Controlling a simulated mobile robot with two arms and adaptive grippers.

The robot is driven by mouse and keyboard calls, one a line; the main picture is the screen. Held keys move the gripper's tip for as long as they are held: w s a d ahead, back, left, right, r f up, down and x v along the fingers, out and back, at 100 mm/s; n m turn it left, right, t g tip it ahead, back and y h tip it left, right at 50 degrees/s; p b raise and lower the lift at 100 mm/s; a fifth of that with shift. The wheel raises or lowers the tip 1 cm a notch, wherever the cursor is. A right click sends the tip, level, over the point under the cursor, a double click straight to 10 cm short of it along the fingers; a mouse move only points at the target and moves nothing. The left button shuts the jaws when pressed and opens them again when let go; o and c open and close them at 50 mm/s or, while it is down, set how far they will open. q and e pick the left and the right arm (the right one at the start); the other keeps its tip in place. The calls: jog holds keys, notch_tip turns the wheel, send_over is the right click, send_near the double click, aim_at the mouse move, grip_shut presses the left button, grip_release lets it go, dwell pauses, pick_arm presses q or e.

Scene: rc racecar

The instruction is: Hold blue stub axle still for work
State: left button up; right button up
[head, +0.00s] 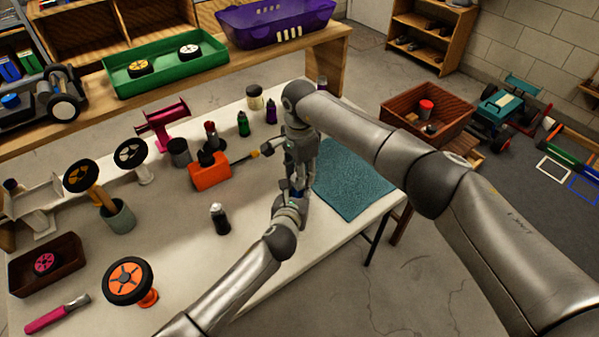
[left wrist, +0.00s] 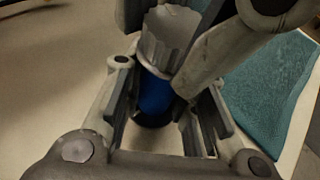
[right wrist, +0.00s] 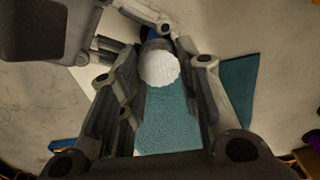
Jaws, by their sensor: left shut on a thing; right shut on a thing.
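The blue stub axle (left wrist: 154,95) stands between the fingers of my left gripper (left wrist: 165,108), which is shut on its blue part. A pale grey ribbed piece (left wrist: 168,38) sits at the axle's upper end; I cannot tell whether it is separate. My right gripper (right wrist: 160,78) is shut on this piece, whose round end (right wrist: 158,68) shows between its fingers in the right wrist view. In the head view the right gripper (head: 300,168) is directly above the left gripper (head: 290,203), and they hide most of the axle.
A teal mat (head: 352,180) lies right of the grippers. Several wheels, pots and bottles fill the table's left and back. The bench's front edge is close.

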jog(key=m, duration=0.4)
jog(key=shift+s+m, duration=0.1)
jog(key=shift+m, duration=0.2)
jog(key=shift+r+m, duration=0.1)
jog(key=shift+m, duration=2.2)
jog(key=o, duration=0.8)
jog(key=shift+s, duration=0.1)
jog(key=shift+c, duration=0.2)
jog(key=shift+r, duration=0.1)
notch_tip(320, 180, up, 12)
jog(key=shift+o, duration=0.5)
